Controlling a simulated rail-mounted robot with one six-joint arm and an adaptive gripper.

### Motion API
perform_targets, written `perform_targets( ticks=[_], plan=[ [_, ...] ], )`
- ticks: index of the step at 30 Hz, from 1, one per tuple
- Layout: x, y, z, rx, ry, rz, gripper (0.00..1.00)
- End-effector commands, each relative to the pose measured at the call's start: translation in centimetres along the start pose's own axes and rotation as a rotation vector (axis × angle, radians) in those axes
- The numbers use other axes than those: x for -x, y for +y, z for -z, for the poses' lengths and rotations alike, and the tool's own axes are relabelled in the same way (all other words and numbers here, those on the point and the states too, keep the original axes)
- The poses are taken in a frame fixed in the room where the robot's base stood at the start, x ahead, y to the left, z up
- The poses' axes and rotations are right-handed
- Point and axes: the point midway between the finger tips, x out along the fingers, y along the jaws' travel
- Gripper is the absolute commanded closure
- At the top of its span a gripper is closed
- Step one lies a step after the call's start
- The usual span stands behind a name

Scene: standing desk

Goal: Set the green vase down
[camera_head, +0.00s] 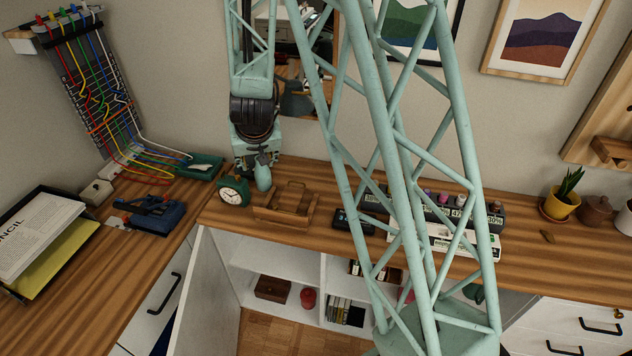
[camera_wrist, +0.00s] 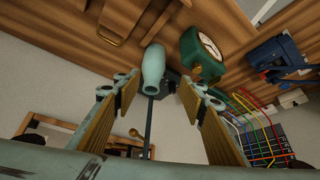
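The green vase (camera_head: 263,177) is a small pale-green bottle shape near the back of the wooden desk, just below my gripper (camera_head: 257,156). In the wrist view the vase (camera_wrist: 153,66) appears inverted, its wide end toward the desk and its narrow neck toward my gripper (camera_wrist: 158,82). The two fingers are spread, with a visible gap on each side of the vase, and hold nothing. The vase looks upright and at the desk top, but whether its base touches the wood is hard to tell.
A green clock (camera_head: 233,191) stands close to the vase on its left. A wooden holder (camera_head: 288,206) sits to its right. The wall is close behind.

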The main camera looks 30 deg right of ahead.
Motion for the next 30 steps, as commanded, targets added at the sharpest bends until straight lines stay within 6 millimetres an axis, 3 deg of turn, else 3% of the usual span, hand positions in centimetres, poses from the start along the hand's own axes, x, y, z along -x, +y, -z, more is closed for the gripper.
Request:
perform_targets(
  ticks=[15,30],
  plan=[
    [10.3,-2.8,0.0,0.041,-0.033,0.095,0.62],
    [20.2,-4.0,-2.0,0.095,-0.073,0.16,0.62]
  ],
)
